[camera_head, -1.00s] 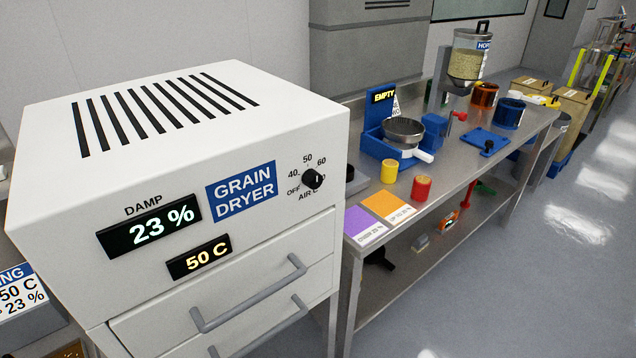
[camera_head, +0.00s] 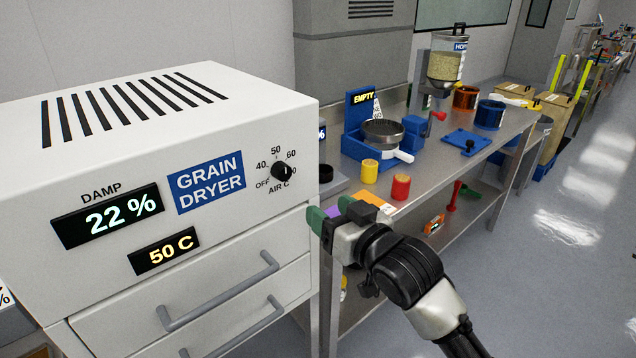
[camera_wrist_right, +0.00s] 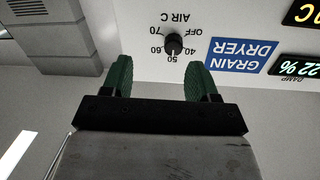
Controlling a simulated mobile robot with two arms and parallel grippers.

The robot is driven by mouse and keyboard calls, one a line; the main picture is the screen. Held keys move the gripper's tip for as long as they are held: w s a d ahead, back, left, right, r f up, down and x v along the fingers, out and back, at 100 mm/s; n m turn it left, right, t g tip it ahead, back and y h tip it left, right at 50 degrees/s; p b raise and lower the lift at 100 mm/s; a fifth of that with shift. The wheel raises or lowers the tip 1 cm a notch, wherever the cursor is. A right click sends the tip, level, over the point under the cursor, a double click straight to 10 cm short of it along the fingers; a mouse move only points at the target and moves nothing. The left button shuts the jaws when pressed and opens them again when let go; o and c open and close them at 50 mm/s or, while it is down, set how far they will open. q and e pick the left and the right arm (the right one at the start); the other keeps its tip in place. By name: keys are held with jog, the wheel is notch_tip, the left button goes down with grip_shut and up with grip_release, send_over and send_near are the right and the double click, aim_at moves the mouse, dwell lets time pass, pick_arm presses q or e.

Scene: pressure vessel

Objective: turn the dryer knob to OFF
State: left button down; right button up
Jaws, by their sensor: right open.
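The grain dryer (camera_head: 120,290) is a white box at the left of the head view. Its black knob (camera_head: 281,171) is on the front panel, within a dial marked OFF, 40, 50, 60 and up. A display (camera_head: 108,216) reads 22 % and a lower one (camera_head: 164,251) reads 50 C. My right gripper (camera_head: 322,216) has green fingers and is open, below and to the right of the knob, not touching it. In the right wrist view the knob (camera_wrist_right: 173,44) appears upside down, beyond and between the two open fingertips (camera_wrist_right: 160,72). My left gripper is not in view.
Two drawer handles (camera_head: 220,292) stick out below the knob. A steel bench (camera_head: 425,178) to the right holds a blue sieve stand (camera_head: 352,145), a yellow jar (camera_head: 369,172), a red jar (camera_head: 401,187) and a hopper (camera_head: 446,66). Open floor lies at the right.

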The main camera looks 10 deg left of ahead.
aim_at(286, 174)
jog(key=shift+n+y, duration=0.4)
jog(key=w+a+r, duration=0.1)
jog(key=a, duration=0.1)
jog(key=w+a+r+p, duration=0.1)
jog(key=a, duration=0.2)
jog(key=w+a+r+p, duration=0.1)
jog(key=w+a, duration=0.1)
jog(key=shift+w+a, duration=0.1)
jog(key=shift+a, duration=0.2)
jog(key=shift+w+a+f+p, duration=0.1)
jog(key=shift+w+a+p, duration=0.2)
jog(key=shift+w+a, duration=0.2)
jog(key=c, duration=0.9)
